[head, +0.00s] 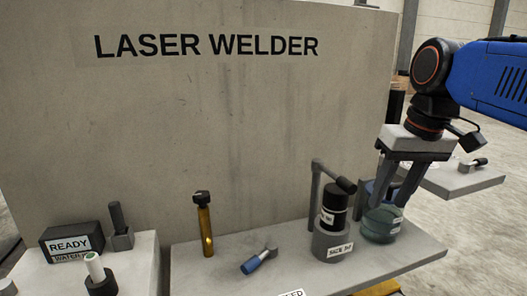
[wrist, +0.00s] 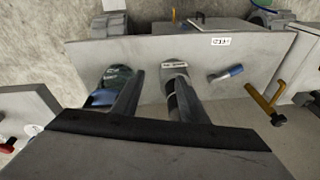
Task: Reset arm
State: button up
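My gripper (head: 391,203) points down over the right part of the bench, its two fingers apart with nothing visible between them. In the wrist view the gap between the fingers (wrist: 160,75) shows bare bench. A teal glass jar (head: 380,228) stands at the fingertips in the head view; in the wrist view the jar (wrist: 112,78) is partly behind the left finger. I cannot tell if they touch. Left of it, a dark post with a crosswise arm (head: 334,176) stands beside a black cylinder (head: 333,205) in a labelled grey holder (head: 333,244). A blue object (head: 370,192) is partly hidden behind the fingers.
The LASER WELDER panel (head: 210,110) rises behind the grey bench (head: 215,270). A brass upright (head: 205,228) and a blue-ended handle (head: 257,262) are on the bench's left part. A READY box (head: 70,243) stands on a separate left block. Another shelf (head: 450,180) is behind right.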

jog(key=s+d+f+t, duration=0.1)
jog(key=s+f, duration=0.2)
jog(key=f, duration=0.4)
jog(key=s+d+f+m, duration=0.1)
jog(key=s+f, duration=0.2)
jog(key=f, duration=0.4)
jog(key=s+d+f+t+h, duration=0.1)
jog(key=s+f, duration=0.2)
jog(key=f, duration=0.4)
jog(key=shift+s+f+t, duration=0.15)
jog(key=shift+t, duration=0.15)
